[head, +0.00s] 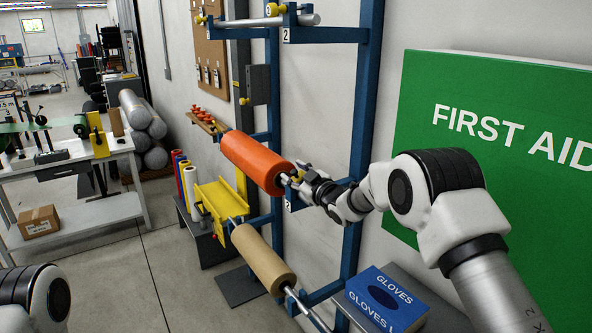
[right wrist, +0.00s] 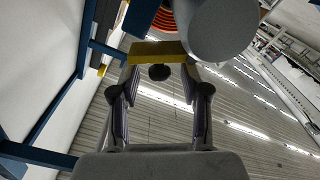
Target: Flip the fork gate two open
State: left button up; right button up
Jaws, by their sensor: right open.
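A fork holder with a "2" label (head: 290,206) is on the blue rack, at the right end of the orange roll (head: 255,160). My right gripper (head: 297,180) is at that fork and partly hides it. In the right wrist view, a yellow gate bar (right wrist: 146,50) with a dark round knob (right wrist: 159,72) lies just beyond and between the open fingers (right wrist: 160,82). The fingers look empty. A grey bar end (right wrist: 215,30) is beside the gate. Whether the gate is closed is hard to tell. My left gripper is out of view.
A tan roll (head: 262,258) hangs below. A blue gloves box (head: 385,298) stands at lower right, beneath a green first aid cabinet (head: 480,90).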

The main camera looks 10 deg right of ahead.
grip_shut()
jog(key=shift+a+f+n+b, duration=0.15)
jog(key=shift+n+b, duration=0.25)
jog(key=shift+b, duration=0.65)
jog(key=shift+s+a+f+n+b, duration=0.3)
jog(key=shift+a+n+b, duration=0.35)
jog(key=shift+n+b, duration=2.65)
jog(key=shift+s+a+f+n+b, duration=0.2)
jog(key=shift+a+f+n+b, duration=0.3)
jog(key=shift+n+b, duration=2.85)
jog(key=shift+s+a+f+n+b, duration=0.25)
jog(key=shift+a+n+b, duration=0.85)
jog(key=shift+b, duration=4)
jog(key=shift+d+n, duration=0.35)
jog(key=shift+n, duration=0.1)
grip_release()
